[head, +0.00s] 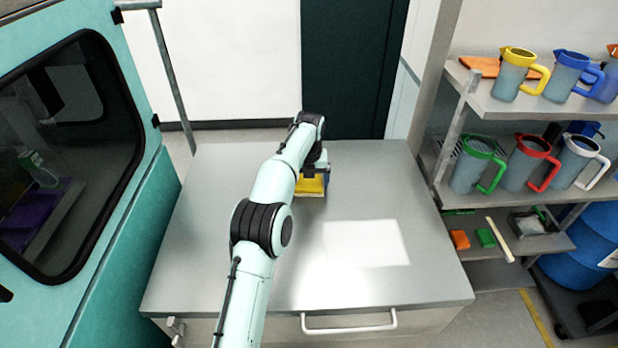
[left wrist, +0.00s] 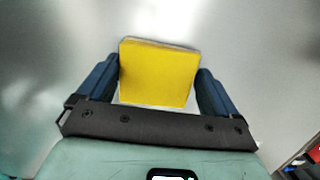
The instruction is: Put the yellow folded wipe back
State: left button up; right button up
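The yellow folded wipe (head: 312,186) is a flat square block on the grey metal worktop (head: 375,175), near its back middle. In the left wrist view the wipe (left wrist: 158,75) shows its whole yellow top, with a pale rim at its edges. My left gripper (head: 315,178) is over it, partly hiding it in the head view. In the left wrist view its two dark blue fingers (left wrist: 158,77) stand apart, one on each side of the wipe, with narrow gaps. I cannot tell exact contact at the tips. My right gripper is not in view.
A shelf unit (head: 505,105) at right holds several jugs with coloured rims, and an orange folded cloth (head: 480,66) on top. An orange block (head: 460,239) and a green block (head: 486,238) lie lower. A teal windowed cabinet (head: 150,205) stands left. Most of the worktop is clear.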

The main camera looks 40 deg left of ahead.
aim_at(311, 183)
pick_arm(q)
jog(key=shift+f, duration=0.15)
jog(key=r, duration=0.4)
jog(key=s+d+r+p, duration=0.1)
jog(key=r, duration=0.4)
jog(key=r+p, duration=0.1)
jog(key=r, duration=0.3)
jog(key=shift+s+d+r, duration=0.2)
jog(key=shift+r, duration=0.05)
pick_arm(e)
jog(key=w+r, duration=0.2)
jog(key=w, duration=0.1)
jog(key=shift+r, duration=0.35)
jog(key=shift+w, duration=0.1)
